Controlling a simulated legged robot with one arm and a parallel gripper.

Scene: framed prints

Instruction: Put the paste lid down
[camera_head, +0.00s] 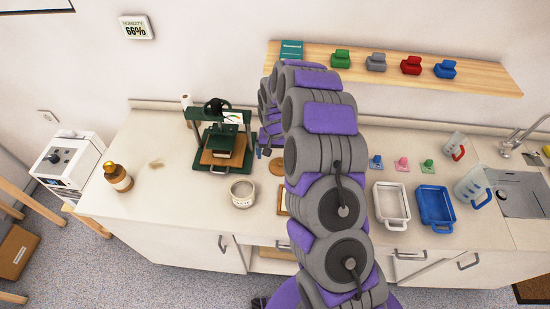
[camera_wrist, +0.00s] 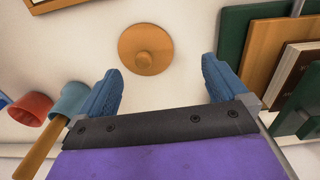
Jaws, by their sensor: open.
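The paste lid, a round wooden disc with a knob (camera_wrist: 146,49), lies flat on the white counter, knob up, in the wrist view. In the head view the lid (camera_head: 277,167) shows as a small brown disc beside my arm. My gripper (camera_wrist: 160,86) is open and empty, its blue fingers spread apart. The lid lies beyond the fingertips and apart from them. In the head view my gripper (camera_head: 263,151) is mostly hidden by my arm. A pale round pot (camera_head: 242,194) stands on the counter, left of and nearer than the lid.
A green press (camera_head: 222,140) with boards stands left of my gripper. Red (camera_wrist: 32,108) and teal (camera_wrist: 69,101) cup-shaped things are at the wrist view's left. White (camera_head: 391,205) and blue (camera_head: 435,206) trays lie right of my arm. Counter around the lid is clear.

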